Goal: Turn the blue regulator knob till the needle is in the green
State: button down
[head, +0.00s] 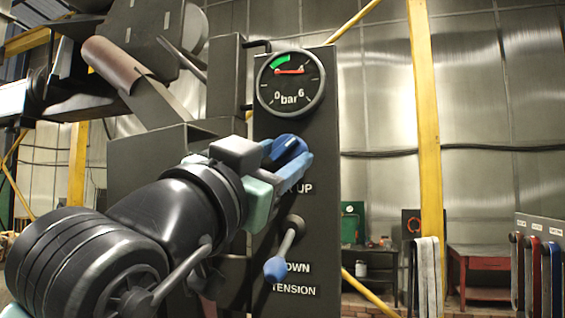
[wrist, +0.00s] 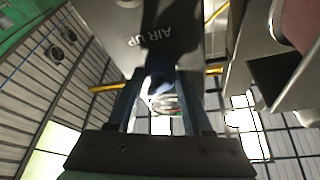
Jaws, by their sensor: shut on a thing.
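The round pressure gauge (head: 290,99) is at the top of a dark panel in the head view. It has a green band (head: 281,62) at its upper left. Its red needle (head: 290,72) lies nearly level below the band, with its right end by the 4. My gripper (head: 297,158) is at the panel below the gauge, its blue fingers shut on the blue regulator knob (head: 286,142). In the wrist view the knob (wrist: 158,86) sits between the fingertips, partly hidden by them.
A lever with a blue grip (head: 275,269) sticks out of the panel (head: 325,120) below my gripper, near the DOWN and TENSION lettering. A yellow post (head: 427,120), a red bench (head: 483,262) and hanging straps (head: 426,270) stand farther right.

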jog(key=m+g+h, duration=0.1)
jog(key=m, duration=0.2)
jog(key=m+g, duration=0.1)
jog(key=m, duration=0.1)
jog(key=m+g+h, duration=0.1)
jog(key=m, duration=0.2)
jog(key=shift+w+a+r+m+g+h, duration=0.1)
jog(key=shift+a+r+m+g+h, duration=0.15)
jog(key=shift+r+m+g+h, duration=0.05)
jog(key=m+g+p, duration=0.1)
jog(key=m, duration=0.2)
jog(key=m+g+p, duration=0.1)
jog(key=m, duration=0.2)
jog(key=shift+a+r, duration=0.1)
jog(key=shift+r, duration=0.05)
jog(key=shift+c, duration=1.6)
grip_release()
